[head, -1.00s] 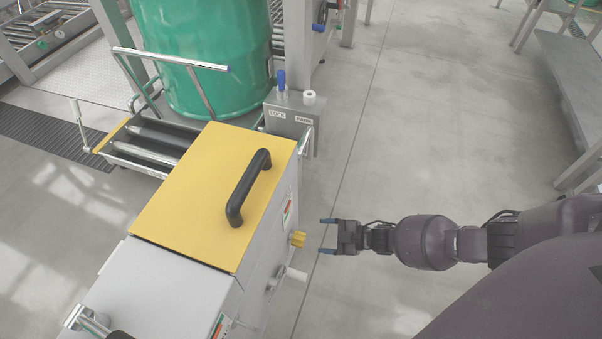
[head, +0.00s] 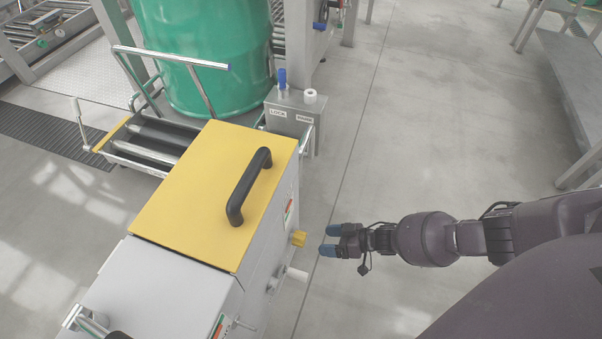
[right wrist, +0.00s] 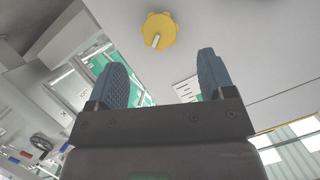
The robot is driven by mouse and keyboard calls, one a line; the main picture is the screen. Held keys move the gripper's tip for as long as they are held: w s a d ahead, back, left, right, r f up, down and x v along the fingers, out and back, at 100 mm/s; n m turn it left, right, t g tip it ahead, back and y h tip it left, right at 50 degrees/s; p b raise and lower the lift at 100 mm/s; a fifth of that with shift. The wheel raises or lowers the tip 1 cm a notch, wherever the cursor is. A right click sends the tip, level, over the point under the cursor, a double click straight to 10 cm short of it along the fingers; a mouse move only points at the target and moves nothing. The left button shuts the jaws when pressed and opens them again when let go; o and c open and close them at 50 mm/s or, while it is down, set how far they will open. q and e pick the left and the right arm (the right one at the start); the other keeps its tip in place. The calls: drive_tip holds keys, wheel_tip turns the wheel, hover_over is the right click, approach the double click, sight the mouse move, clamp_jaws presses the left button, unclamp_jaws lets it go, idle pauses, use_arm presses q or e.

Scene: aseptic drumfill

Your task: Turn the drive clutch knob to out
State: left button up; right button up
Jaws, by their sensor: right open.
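A small yellow knob (head: 298,238) sticks out from the right side of the grey machine box, below its yellow cover. In the right wrist view the yellow knob (right wrist: 159,30) has a lobed rim and a pale pointer mark, and lies ahead of the fingers, a little left of the middle between them. My right gripper (head: 327,240) is open and empty, a short gap to the right of the knob. Its two blue-grey fingers (right wrist: 165,80) stand apart in the right wrist view, not touching the knob. My left gripper is not in view.
The yellow cover (head: 210,190) carries a black handle (head: 248,187). A white-grey stub (head: 296,273) sticks out just below the knob. A grey box with labels (head: 292,118) stands behind, near a green drum (head: 205,60).

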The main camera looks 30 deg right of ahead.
sight(305, 241)
drive_tip(key=b+x, duration=0.2)
drive_tip(key=x, duration=0.6)
drive_tip(key=shift+s+f, duration=0.15)
drive_tip(key=shift+f, duration=0.05)
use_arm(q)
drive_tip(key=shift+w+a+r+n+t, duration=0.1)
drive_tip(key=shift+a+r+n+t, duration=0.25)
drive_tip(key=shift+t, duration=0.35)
use_arm(e)
drive_tip(key=shift+w+a, duration=0.35)
drive_tip(key=shift+w, duration=0.05)
drive_tip(key=shift+c, duration=0.4)
drive_tip(key=c, duration=0.8)
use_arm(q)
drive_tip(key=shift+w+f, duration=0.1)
use_arm(e)
drive_tip(key=shift+c, duration=0.2)
